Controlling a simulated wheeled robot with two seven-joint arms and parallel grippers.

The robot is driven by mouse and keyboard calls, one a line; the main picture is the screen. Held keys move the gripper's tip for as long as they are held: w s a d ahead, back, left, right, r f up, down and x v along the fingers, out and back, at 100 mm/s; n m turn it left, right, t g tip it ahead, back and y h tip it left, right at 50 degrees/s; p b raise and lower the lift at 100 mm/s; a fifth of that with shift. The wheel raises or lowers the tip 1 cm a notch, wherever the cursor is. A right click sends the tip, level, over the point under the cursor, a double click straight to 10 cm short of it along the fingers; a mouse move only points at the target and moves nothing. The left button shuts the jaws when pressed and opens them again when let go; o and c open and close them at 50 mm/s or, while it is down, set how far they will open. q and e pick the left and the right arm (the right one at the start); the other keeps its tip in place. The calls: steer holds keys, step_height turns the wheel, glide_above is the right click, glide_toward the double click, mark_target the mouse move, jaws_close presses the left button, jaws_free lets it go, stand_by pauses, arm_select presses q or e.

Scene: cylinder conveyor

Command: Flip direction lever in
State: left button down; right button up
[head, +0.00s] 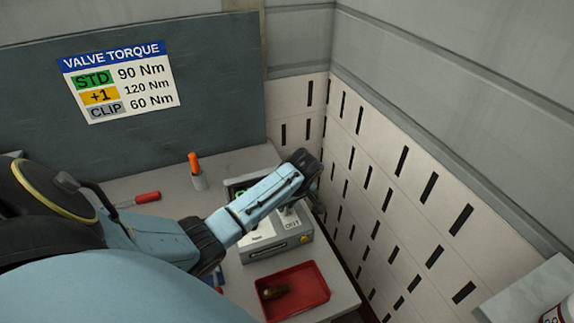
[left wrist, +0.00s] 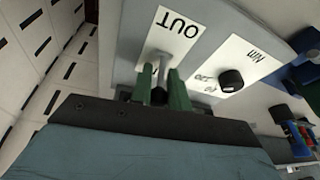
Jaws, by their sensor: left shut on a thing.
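The direction lever (left wrist: 161,66) is a grey stick on the grey control box (head: 293,246), beside a white plate marked OUT (left wrist: 180,24). My left gripper (left wrist: 162,88) has its green fingers shut on the lever, one finger on each side. The lever's lower part is hidden between the fingers. In the head view my left arm reaches across the box, and the fingers and lever are hard to make out there. A black knob (left wrist: 231,79) stands on a white dial plate marked Nm beside the lever. My right gripper is in neither view.
A red tray (head: 314,298) with a brown object (head: 275,291) lies in front of the box. A slotted white wall (head: 400,210) is close on the right. A red-handled tool (head: 147,197) and an orange-handled one (head: 194,163) in a holder are at the back left.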

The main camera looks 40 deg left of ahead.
arm_select(q)
steer(key=shift+a+g+h, duration=0.1)
steer(key=shift+g+h, duration=0.2)
steer(key=shift+h, duration=0.3)
steer(key=c, duration=1.4)
jaws_free()
